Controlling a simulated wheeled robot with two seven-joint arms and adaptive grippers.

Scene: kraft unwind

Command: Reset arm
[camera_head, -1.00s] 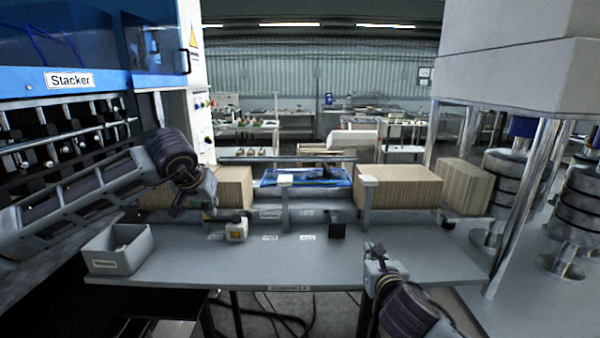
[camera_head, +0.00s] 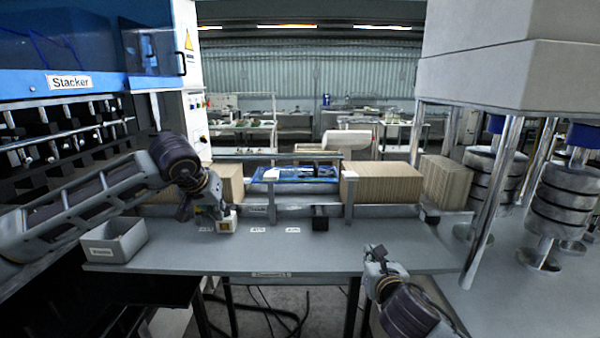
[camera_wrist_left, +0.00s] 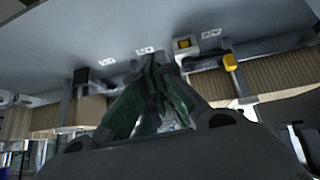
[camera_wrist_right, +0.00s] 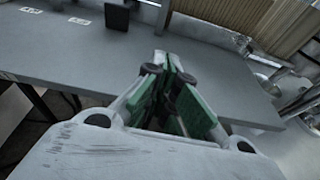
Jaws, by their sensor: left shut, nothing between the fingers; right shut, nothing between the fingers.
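My left gripper (camera_head: 217,212) is above the left part of the grey table (camera_head: 190,258), close to a small white and yellow block (camera_head: 227,220) in the head view. In the left wrist view its fingers (camera_wrist_left: 160,70) are shut with nothing between them, and the block (camera_wrist_left: 186,46) lies beyond their tips. My right gripper (camera_head: 372,252) is above the table's front right edge. In the right wrist view its fingers (camera_wrist_right: 163,62) are shut and empty over the grey table top.
A grey bin (camera_head: 115,240) stands at the table's left end. Cardboard stacks (camera_head: 383,184) and a blue tray (camera_head: 295,175) line the back. A black block (camera_head: 320,218) stands on the table. The Stacker machine (camera_head: 70,80) is left; metal columns (camera_head: 495,195) stand right. The table's middle is mostly clear.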

